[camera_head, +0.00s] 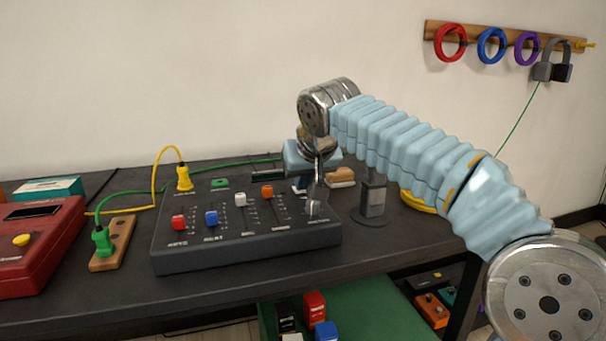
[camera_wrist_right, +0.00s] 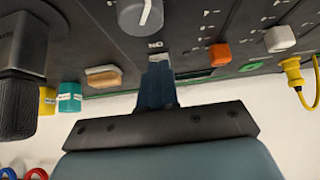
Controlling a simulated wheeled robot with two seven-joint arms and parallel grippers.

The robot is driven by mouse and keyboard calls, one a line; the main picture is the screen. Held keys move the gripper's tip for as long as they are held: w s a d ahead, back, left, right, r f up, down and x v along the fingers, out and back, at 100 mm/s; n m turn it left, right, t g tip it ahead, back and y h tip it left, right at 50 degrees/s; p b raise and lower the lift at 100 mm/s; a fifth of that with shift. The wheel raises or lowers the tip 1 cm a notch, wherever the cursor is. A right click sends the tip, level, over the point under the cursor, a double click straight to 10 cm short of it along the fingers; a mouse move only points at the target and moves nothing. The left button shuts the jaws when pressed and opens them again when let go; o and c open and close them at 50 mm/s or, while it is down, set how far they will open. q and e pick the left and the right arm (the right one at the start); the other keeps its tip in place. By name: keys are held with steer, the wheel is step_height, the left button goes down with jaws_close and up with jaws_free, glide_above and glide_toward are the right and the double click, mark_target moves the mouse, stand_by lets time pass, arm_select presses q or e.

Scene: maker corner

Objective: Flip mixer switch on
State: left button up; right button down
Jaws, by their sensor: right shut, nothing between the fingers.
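The mixer (camera_head: 240,250) is a dark sloped box on the bench, with red, blue, white and orange slider caps. My right gripper (camera_head: 300,186) is over its back right corner, pointing down, shut and empty. In the wrist view its dark blue fingers (camera_wrist_right: 159,84) end at the mixer panel, just beside an ON label (camera_wrist_right: 155,44). A small pale grey patch (camera_wrist_right: 160,57) shows at the fingertips. It may be the switch; the fingers hide most of it, so its position and any contact are unclear. A grey knob (camera_wrist_right: 143,14) is close by. My left gripper is out of view.
A microphone (camera_head: 372,194) stands close to the mixer's right side. A yellow plug (camera_head: 184,178) with a cable rises from the mixer's back left. A green plug (camera_head: 102,240) and a red box (camera_head: 38,246) are at left. The bench's front strip is clear.

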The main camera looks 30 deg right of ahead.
steer(key=f+b, duration=0.1)
steer(key=b, duration=0.1)
steer(key=shift+s+f+t+b, duration=0.1)
steer(key=shift+f+t+b, duration=0.2)
steer(key=shift+b, duration=0.1)
steer(key=shift+r+p, duration=0.3)
steer(key=shift+r, duration=0.25)
steer(key=shift+r+p, duration=0.7)
steer(key=shift+p, duration=0.15)
